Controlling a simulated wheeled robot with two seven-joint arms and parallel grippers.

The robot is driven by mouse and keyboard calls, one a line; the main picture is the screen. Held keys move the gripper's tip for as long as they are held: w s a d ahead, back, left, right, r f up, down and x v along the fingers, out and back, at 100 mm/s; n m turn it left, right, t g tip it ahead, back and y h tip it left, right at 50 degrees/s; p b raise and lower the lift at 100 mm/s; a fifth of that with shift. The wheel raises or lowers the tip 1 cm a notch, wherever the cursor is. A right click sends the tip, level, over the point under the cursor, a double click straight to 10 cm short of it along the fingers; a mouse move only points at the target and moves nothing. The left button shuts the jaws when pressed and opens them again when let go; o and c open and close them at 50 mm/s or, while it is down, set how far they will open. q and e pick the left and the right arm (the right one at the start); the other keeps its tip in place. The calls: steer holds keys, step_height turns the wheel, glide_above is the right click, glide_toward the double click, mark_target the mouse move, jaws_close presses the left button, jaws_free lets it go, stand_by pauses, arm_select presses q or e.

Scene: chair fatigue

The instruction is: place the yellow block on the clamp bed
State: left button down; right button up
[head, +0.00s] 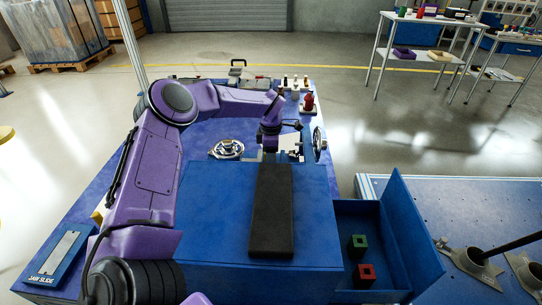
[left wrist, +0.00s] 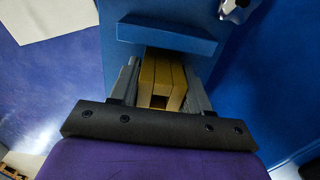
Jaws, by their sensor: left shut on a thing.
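My left gripper (left wrist: 160,72) is shut on the yellow block (left wrist: 161,84), which sits between its two grey fingers in the left wrist view. A raised blue bar (left wrist: 167,38) lies just beyond the fingertips; I cannot tell whether the block touches it. In the head view my left arm reaches over the blue bench and its gripper (head: 268,150) points down behind the large blue box; the block is hidden there. I cannot clearly tell which surface is the clamp bed. My right gripper is not in view.
The blue box (head: 210,225) carries a black pad (head: 271,215). An open blue bin (head: 352,220) at right holds a green block (head: 357,244) and a red block (head: 365,274). A silver round part (head: 228,149) and a red knob (head: 309,102) stand near my gripper. A plate marked JAW SLIDE (head: 55,258) lies front left.

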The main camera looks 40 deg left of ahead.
arm_select(q)
steer(key=c, duration=0.5)
jaws_free()
steer(key=shift+f, duration=0.1)
step_height(320, 180, up, 12)
steer(key=shift+r+p, duration=0.2)
steer(key=shift+p, duration=0.9)
